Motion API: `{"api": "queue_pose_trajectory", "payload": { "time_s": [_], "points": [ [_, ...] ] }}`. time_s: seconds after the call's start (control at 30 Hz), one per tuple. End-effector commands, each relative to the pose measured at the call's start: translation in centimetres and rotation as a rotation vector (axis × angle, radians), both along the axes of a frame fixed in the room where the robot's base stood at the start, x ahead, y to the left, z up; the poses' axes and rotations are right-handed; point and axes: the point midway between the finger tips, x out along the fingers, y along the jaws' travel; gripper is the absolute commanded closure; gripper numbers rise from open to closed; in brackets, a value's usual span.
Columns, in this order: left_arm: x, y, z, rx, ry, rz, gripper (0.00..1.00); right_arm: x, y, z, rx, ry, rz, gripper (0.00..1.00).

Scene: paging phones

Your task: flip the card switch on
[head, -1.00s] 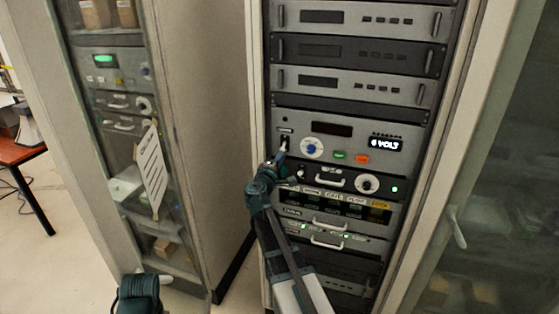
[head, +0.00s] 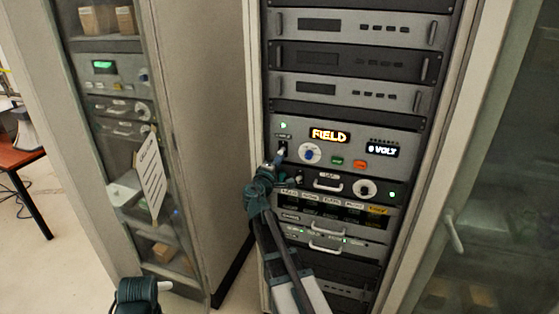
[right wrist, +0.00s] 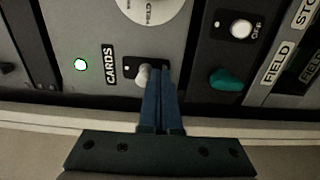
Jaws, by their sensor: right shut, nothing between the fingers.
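The card switch (right wrist: 143,74) is a pale toggle lever on a black plate beside the label CARDS (right wrist: 109,64). Its lever leans toward the label side. In the head view the switch (head: 283,146) sits at the left of the grey panel, below a lit lamp. The lamp glows green-white in the right wrist view (right wrist: 80,65). My right gripper (right wrist: 160,75) is shut and empty, its blue fingertips right beside the lever; touching or just apart cannot be told. In the head view my right gripper (head: 278,160) is just below the switch.
The panel also has an orange FIELD display (head: 329,136), a blue-centred dial (head: 310,153), green (head: 337,161) and orange (head: 360,164) buttons and a VOLT display (head: 384,150). A drawer handle (head: 328,186) juts out below. Open glass doors flank the rack.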

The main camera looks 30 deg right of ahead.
Motion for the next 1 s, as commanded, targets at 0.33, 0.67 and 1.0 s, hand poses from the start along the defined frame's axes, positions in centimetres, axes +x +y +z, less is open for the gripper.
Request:
{"api": "queue_pose_trajectory", "payload": {
  "time_s": [0.33,0.67,1.0],
  "points": [
    [0.0,0.0,-0.5,0.0,0.0,0.0,1.0,0.0,0.0,-0.5,0.0,0.0,0.0,1.0],
    [0.0,0.0,-1.1,0.0,0.0,0.0,1.0,0.0,0.0,-1.1,0.0,0.0,0.0,1.0],
    [0.0,0.0,-1.1,0.0,0.0,0.0,1.0,-1.5,1.6,-1.1,0.0,0.0,0.002,1.0]
  ]
}}
